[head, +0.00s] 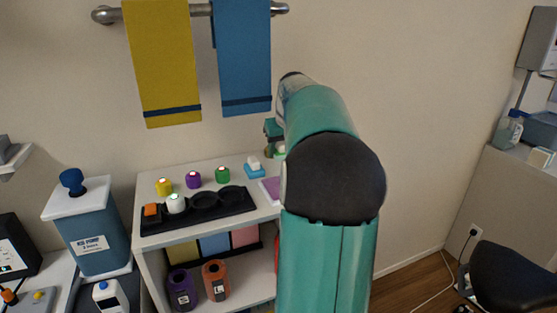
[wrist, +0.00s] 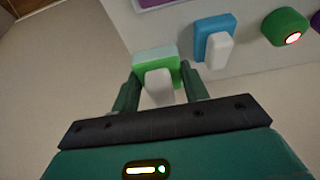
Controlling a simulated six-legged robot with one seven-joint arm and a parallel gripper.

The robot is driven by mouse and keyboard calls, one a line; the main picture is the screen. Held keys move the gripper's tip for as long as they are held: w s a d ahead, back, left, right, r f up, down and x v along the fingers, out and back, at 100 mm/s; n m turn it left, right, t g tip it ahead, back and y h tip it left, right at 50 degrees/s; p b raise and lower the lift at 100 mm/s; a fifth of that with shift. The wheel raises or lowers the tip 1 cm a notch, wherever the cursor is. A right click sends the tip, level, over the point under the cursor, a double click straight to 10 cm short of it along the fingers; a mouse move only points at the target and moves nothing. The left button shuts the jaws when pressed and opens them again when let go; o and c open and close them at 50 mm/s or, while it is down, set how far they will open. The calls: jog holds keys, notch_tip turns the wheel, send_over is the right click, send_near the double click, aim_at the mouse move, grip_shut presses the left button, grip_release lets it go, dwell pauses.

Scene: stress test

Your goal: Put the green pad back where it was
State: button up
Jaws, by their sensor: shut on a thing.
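The green pad (wrist: 168,65), a green block with a white grip, is between the two fingers of my gripper (wrist: 158,86) in the wrist view. My gripper is shut on it. In the head view my arm hides most of it; a bit of green (head: 280,151) shows by the gripper (head: 272,135) at the back right of the white shelf top. I cannot tell if the pad touches the top. A blue pad (head: 254,171) with a white grip lies to its left in the head view, and to its right in the wrist view (wrist: 222,25).
The white shelf unit (head: 215,173) holds a black tray (head: 233,196) with round wells and an orange and a white piece. Yellow (head: 164,186), purple (head: 193,179) and green (head: 223,174) knobs stand behind it. A lilac sheet (head: 270,188) lies near my arm. Towels (head: 160,60) hang above.

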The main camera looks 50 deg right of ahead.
jog(key=x, duration=0.4)
jog(key=shift+a, duration=0.1)
jog(key=shift+f, duration=0.4)
jog(key=shift+f, duration=0.15)
jog(key=o, duration=1.1)
